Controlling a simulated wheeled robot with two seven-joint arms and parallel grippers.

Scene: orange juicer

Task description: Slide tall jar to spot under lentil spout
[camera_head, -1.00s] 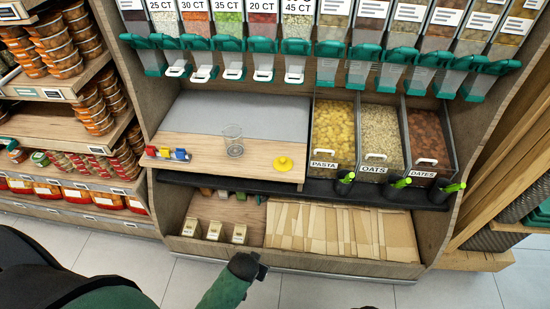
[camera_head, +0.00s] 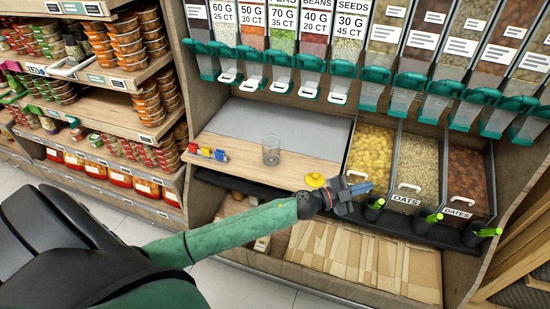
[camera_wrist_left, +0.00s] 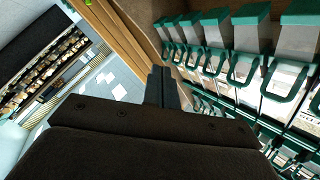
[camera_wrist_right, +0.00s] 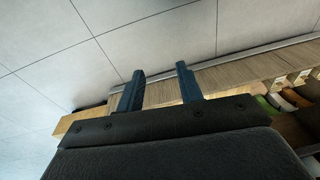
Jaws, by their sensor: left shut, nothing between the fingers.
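A clear, empty-looking tall jar (camera_head: 271,150) stands upright on the wooden counter, in front of the grey panel. Above and behind it hangs a row of bins with green-handled spouts. My left gripper (camera_head: 368,187) is shut and empty, to the right of and nearer than the jar, by the counter's front right corner. Its closed fingers (camera_wrist_left: 162,86) show in the left wrist view. My right gripper (camera_wrist_right: 160,84) is open and empty.
A yellow knobbed lid (camera_head: 315,180) lies beside my left gripper. Small red, yellow and blue items (camera_head: 208,153) sit at the counter's left. Open bins of oats (camera_head: 411,165) and dates (camera_head: 467,180) stand right. The counter around the jar is clear.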

